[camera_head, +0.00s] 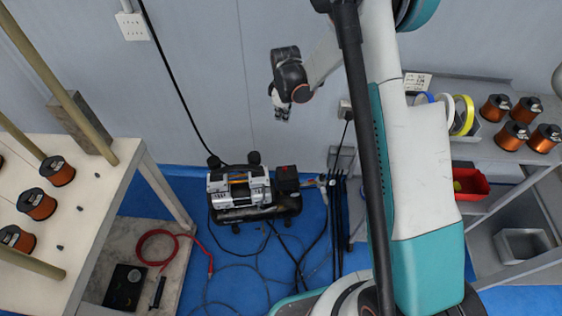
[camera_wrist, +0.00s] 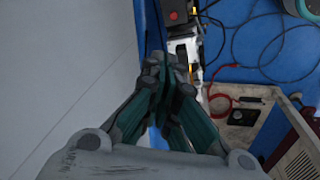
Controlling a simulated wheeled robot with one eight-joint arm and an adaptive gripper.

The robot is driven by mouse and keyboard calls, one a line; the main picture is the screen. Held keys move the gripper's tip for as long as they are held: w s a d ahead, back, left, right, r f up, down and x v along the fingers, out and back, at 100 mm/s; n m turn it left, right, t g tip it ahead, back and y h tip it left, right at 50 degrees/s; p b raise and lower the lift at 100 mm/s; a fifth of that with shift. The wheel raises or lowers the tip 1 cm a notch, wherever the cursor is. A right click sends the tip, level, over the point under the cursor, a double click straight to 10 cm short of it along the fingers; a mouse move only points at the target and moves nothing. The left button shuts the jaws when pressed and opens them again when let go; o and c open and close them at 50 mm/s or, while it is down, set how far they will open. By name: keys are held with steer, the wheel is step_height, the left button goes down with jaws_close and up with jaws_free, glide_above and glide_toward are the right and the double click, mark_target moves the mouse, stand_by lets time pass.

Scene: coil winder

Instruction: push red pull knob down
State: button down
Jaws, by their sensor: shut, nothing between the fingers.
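The red pull knob (camera_wrist: 174,15) shows as a small red spot on a black box at the top of the wrist view. In the head view that black box (camera_head: 287,180) sits at the right end of an air compressor (camera_head: 238,188) on the blue floor, and the knob is too small to make out clearly. My gripper (camera_head: 282,114) is shut and empty, pointing down in front of the wall, above and apart from the compressor. Its closed fingers (camera_wrist: 168,62) in the wrist view hide part of the compressor.
A table (camera_head: 122,165) with copper spools stands at the left. Shelving (camera_head: 500,208) with tape rolls, spools and a red bin (camera_head: 470,184) stands at the right. A grey wall (camera_head: 200,90) is close behind the gripper.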

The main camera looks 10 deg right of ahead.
steer(key=f+n+b, duration=0.1)
steer(key=f, duration=0.9)
steer(key=w+f+n+g+b, duration=0.1)
steer(key=f+b, duration=0.1)
steer(key=f, duration=0.8)
steer(key=f+n+b, duration=0.1)
steer(key=f+b, duration=0.1)
steer(key=f, duration=0.9)
steer(key=shift+w, duration=0.15)
steer(key=shift+f, duration=1.3)
steer(key=shift+a+r, duration=0.1)
steer(key=shift+r, duration=0.3)
step_height(320, 180, up, 14)
steer(key=p, duration=0.5)
steer(key=shift+s, duration=0.3)
